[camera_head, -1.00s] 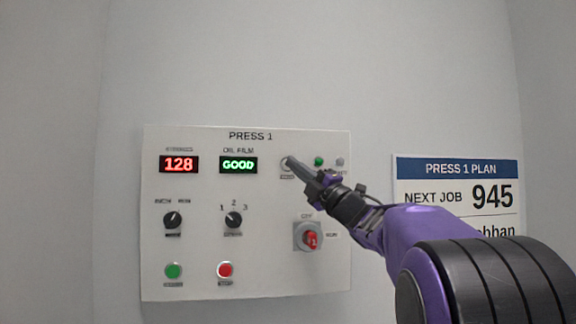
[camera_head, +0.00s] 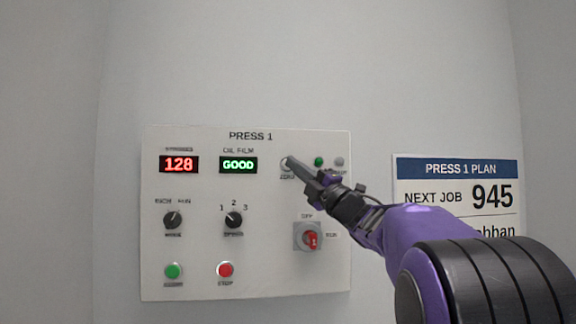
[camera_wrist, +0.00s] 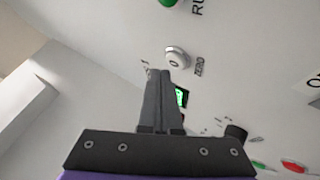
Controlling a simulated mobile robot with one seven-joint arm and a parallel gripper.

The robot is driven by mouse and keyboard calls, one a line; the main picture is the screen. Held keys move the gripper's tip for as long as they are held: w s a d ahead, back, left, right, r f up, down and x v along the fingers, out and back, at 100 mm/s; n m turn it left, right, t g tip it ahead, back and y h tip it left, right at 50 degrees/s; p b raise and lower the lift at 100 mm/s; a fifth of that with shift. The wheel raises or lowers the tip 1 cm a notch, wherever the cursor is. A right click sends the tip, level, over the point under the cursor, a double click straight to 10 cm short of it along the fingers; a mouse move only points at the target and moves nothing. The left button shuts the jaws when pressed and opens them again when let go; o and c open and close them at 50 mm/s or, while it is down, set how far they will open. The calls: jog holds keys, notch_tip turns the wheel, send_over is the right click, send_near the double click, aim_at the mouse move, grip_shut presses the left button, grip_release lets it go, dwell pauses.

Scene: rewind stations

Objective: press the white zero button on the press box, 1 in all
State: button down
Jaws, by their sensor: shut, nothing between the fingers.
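The press box (camera_head: 200,250) is a white panel headed PRESS 1 on the wall. Its white zero button (camera_wrist: 177,57), round with a pale ring, shows just past my fingertips in the wrist view, with the ZERO label beside it. In the head view the zero button (camera_head: 284,163) is partly hidden by my fingers. My gripper (camera_head: 289,161) is shut and empty, its tips pointing at the panel right by the button. I cannot tell whether they touch it. The red display (camera_head: 179,164) reads 128.
A green GOOD display (camera_head: 238,165), two black knobs, a green button (camera_head: 173,271), a red stop button (camera_head: 225,270) and a red rotary switch (camera_head: 311,239) share the panel. A green lamp (camera_head: 318,162) is close right of my fingertips. A plan sign (camera_head: 460,168) hangs right.

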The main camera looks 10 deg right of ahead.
jog(key=shift+w, duration=0.4)
jog(key=shift+w, duration=0.35)
dwell(0.6)
jog(key=shift+s, duration=0.1)
jog(key=shift+s+b, duration=0.65)
jog(key=shift+b, duration=0.1)
jog(key=s+b, duration=0.3)
jog(key=s, duration=0.2)
jog(key=shift+b, duration=0.35)
